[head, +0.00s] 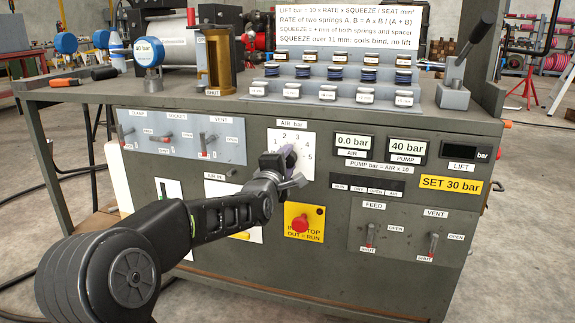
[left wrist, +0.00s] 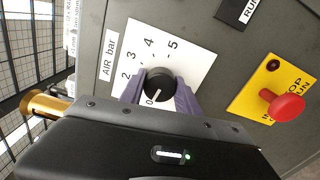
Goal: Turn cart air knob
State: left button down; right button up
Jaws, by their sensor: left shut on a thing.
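The cart air knob (left wrist: 159,82) is a round black knob on a white dial plate (left wrist: 190,58) marked AIR bar. My left gripper (head: 285,163) is at this plate on the cart front. In the left wrist view its two purple-grey fingers (left wrist: 160,92) are shut on the knob, one on each side. A white mark on the knob seems to point near the 0. The gripper hides most of the knob in the head view. The air display (head: 352,142) reads 0.0 bar and the pump display (head: 406,148) 40 bar. My right gripper is out of view.
A red stop button (head: 300,224) on a yellow plate sits just below the dial. Toggle levers stand left (head: 168,134) and lower right (head: 432,242) on the cart. A yellow label (head: 450,184) reads SET 30 bar.

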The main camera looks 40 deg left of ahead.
pick_arm(q)
jog(key=shift+n, duration=0.7)
jog(key=shift+f, duration=0.1)
jog(key=c, duration=0.9)
grip_release()
jog(key=shift+s, duration=0.1)
jog(key=p+v, duration=0.1)
jog(key=v, duration=0.6)
jog(key=shift+s+d+p, duration=0.15)
jog(key=shift+s+p, duration=0.15)
